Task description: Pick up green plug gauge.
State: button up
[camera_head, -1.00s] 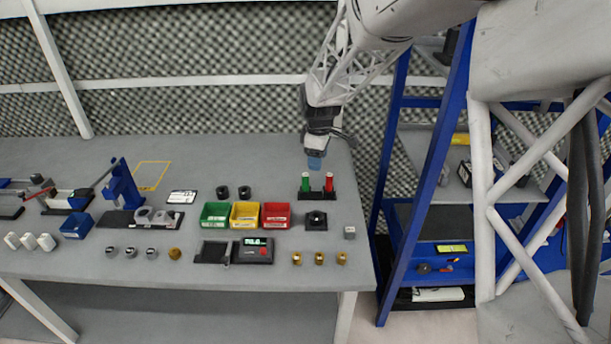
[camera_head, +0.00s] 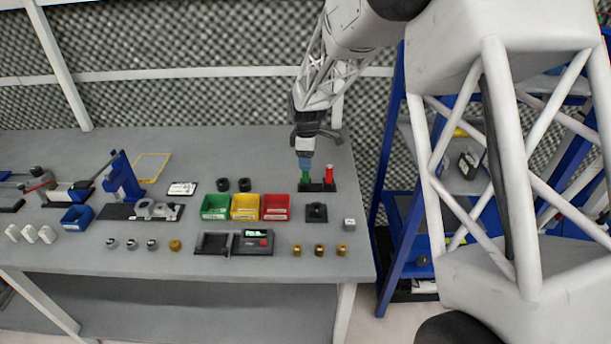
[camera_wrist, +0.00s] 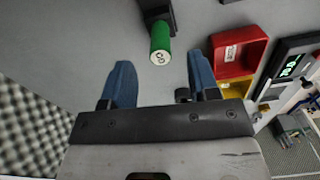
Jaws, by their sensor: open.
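The green plug gauge (camera_head: 305,177) stands upright in a black holder (camera_head: 318,187) at the right part of the bench, beside a red plug gauge (camera_head: 329,173). My gripper (camera_head: 305,163) is directly above the green gauge in the head view, its blue fingers overlapping the gauge's top there. In the wrist view the green gauge (camera_wrist: 160,42) shows its round end toward the camera. The open blue fingers (camera_wrist: 162,78) lie on either side of its line, with the gauge just beyond their tips. Nothing is between the fingers. The red gauge is not visible in the wrist view.
Green (camera_head: 215,207), yellow (camera_head: 245,207) and red (camera_head: 276,207) bins stand left of the holder. A small black stand (camera_head: 316,212) is in front of it. Several brass pieces (camera_head: 319,250) sit near the front edge. A foam wall stands behind the bench.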

aim_at(305, 174)
jog(key=shift+f, duration=0.75)
jog(key=shift+f, duration=0.1)
jog(key=shift+a+f, duration=0.2)
jog(key=shift+f, duration=2.3)
jog(key=shift+c, duration=0.4)
grip_shut()
